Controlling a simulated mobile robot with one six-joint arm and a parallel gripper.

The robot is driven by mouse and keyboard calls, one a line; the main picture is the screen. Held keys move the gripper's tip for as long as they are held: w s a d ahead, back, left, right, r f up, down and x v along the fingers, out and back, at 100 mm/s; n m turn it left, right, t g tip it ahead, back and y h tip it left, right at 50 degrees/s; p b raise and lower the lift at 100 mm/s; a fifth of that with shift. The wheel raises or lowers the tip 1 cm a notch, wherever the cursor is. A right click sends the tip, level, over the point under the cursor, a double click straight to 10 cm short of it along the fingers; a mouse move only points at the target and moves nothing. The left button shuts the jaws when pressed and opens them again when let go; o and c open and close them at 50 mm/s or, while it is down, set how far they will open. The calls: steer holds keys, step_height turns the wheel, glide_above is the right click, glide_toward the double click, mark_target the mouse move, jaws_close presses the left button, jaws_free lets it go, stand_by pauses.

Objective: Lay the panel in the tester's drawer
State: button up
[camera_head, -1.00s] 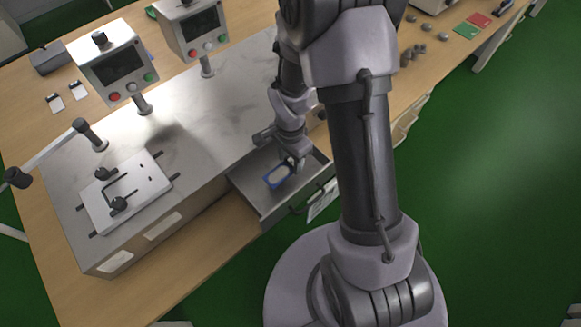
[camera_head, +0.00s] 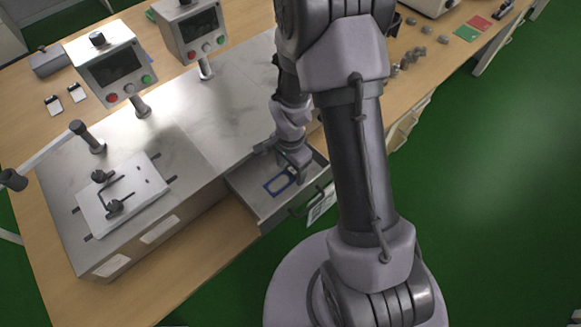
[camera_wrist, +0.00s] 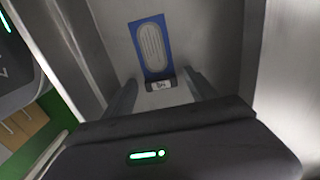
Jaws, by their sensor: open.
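The panel (camera_head: 279,182) is a small blue-framed piece with a pale oval middle. It lies in the tester's open drawer (camera_head: 249,184), and in the wrist view the panel (camera_wrist: 151,46) lies flat on the metal drawer floor with a small dark label at its near end. My gripper (camera_wrist: 160,92) is open, with one finger on either side of the panel's near end and nothing clamped between them. In the head view my gripper (camera_head: 293,170) is over the drawer, just beyond the panel, and partly hides the drawer's far part.
The tester's metal top carries a white plate with black clamps (camera_head: 122,192) at left. Two control boxes with screens (camera_head: 112,68) stand on posts behind. The drawer handle (camera_head: 311,203) sticks out in front. Drawer walls rise close around my gripper.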

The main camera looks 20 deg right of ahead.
step_height(320, 180, up, 14)
steer(key=f+p, duration=0.1)
steer(key=p, duration=0.3)
step_height(320, 180, up, 11)
steer(key=n+t, duration=0.2)
steer(key=n, duration=0.1)
glide_above(290, 172)
steer(key=s+a, duration=0.2)
steer(key=s+a+r+n+t+y, duration=0.2)
steer(key=s+a+r+n, duration=0.4)
steer(key=s+r, duration=0.5)
steer(key=shift+s+r+n+t, duration=0.25)
steer(key=shift+r+n+t, duration=0.25)
steer(key=shift+r+t, duration=0.3)
steer(key=shift+d+f, duration=0.1)
steer(key=shift+f+b, duration=1.65)
steer(key=shift+f, duration=0.1)
